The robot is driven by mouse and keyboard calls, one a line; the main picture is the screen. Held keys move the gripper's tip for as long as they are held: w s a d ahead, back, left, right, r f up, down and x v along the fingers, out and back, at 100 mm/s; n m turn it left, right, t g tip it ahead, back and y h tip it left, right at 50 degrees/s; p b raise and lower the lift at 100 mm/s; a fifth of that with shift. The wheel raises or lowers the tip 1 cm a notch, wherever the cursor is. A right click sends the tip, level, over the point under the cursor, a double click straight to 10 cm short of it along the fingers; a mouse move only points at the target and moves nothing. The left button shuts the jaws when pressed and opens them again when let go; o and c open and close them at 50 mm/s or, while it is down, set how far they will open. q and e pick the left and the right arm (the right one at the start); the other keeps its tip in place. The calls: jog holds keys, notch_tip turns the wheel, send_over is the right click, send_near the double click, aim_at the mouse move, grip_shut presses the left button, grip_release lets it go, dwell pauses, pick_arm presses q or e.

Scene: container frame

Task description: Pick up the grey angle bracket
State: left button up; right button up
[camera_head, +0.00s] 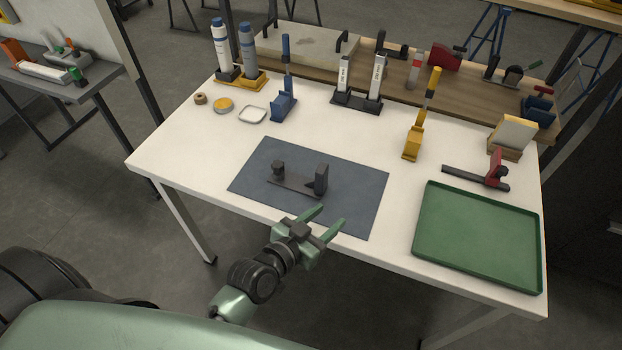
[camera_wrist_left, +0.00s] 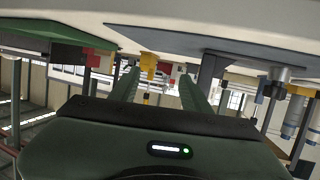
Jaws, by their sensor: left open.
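A dark grey bracket-like piece (camera_head: 298,184) stands on the blue-grey mat (camera_head: 355,192). It has a low flat base, a short knobbed post at its left end and a taller upright block at its right end. I take it for the grey angle bracket. In the wrist view, which is upside down, its upright block (camera_wrist_left: 207,72) shows to the right of the fingers. My left gripper (camera_head: 331,215) is open and empty, with green fingers over the mat's front edge, nearer to me than the piece. It also shows in the wrist view (camera_wrist_left: 160,85). My right gripper is out of view.
A green tray (camera_head: 425,240) lies at the table's right front, with a red clamp (camera_head: 495,170) behind it. A yellow tool stand (camera_head: 412,146), a blue stand (camera_head: 283,106) and bottles (camera_head: 221,50) stand farther back. White tabletop (camera_head: 190,150) is free left of the mat.

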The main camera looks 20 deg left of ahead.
aim_at(319, 176)
pick_arm(q)
jog(key=w+a+n+t+y, duration=0.1)
jog(key=w+a+r+n+t+y, duration=0.1)
jog(key=a+t, duration=0.1)
jog(key=w+a+n+t+y, duration=0.1)
jog(key=w, duration=0.1)
jog(key=shift+a+r+y, duration=0.3)
jog(key=shift+a, duration=0.1)
jog(key=shift+w+a, duration=0.2)
jog(key=shift+w, duration=0.1)
jog(key=w, duration=0.2)
jog(key=w+p, duration=0.1)
jog(key=w, duration=0.3)
jog(key=shift+w+r, duration=0.25)
jog(key=shift+r, duration=0.05)
jog(key=shift+w+f, duration=0.1)
jog(key=shift+w, duration=0.25)
jog(key=shift+d, duration=0.1)
grip_shut()
